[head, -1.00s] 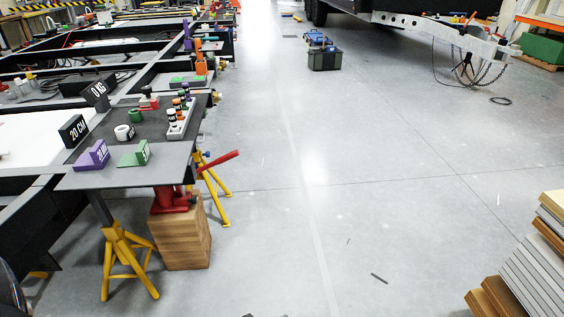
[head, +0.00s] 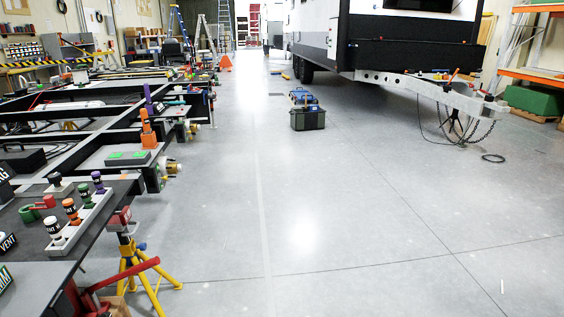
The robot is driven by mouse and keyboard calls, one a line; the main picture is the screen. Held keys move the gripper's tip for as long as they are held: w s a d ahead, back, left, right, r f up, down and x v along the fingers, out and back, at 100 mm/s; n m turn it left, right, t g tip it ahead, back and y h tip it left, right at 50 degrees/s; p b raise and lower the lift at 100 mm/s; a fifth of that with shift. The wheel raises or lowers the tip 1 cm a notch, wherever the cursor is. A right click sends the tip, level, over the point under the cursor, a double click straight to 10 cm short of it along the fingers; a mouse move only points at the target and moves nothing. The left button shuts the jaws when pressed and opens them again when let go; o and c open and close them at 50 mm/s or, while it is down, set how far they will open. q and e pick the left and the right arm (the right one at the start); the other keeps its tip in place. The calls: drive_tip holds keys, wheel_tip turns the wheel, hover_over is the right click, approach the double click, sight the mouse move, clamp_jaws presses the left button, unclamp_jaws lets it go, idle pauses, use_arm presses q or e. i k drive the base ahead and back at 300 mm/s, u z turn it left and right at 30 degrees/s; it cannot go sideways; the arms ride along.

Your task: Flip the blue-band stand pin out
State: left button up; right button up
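A yellow jack stand (head: 138,268) stands on the floor at the lower left, below the chassis edge. A small blue spot (head: 142,246) shows near its top, on the right side. It may be the blue-band pin, but it is too small to tell how it sits. The red jack handle (head: 128,273) crosses in front of the stand and hides part of it. Neither of my grippers is in view.
The chassis table (head: 75,238) at the left carries a rack of banded plugs (head: 80,220). Fittings (head: 172,168) stick out from the chassis side. The grey floor (head: 330,220) to the right is clear up to a toolbox (head: 307,118) and a caravan (head: 400,40).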

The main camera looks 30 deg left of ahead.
sight(143, 246)
drive_tip(key=u, duration=0.3)
drive_tip(key=i, duration=2.95)
drive_tip(key=u, duration=0.85)
drive_tip(key=i, duration=1.95)
drive_tip(key=u, duration=2.5)
drive_tip(key=i, duration=1.05)
drive_tip(key=u, duration=0.7)
drive_tip(key=i, duration=0.4)
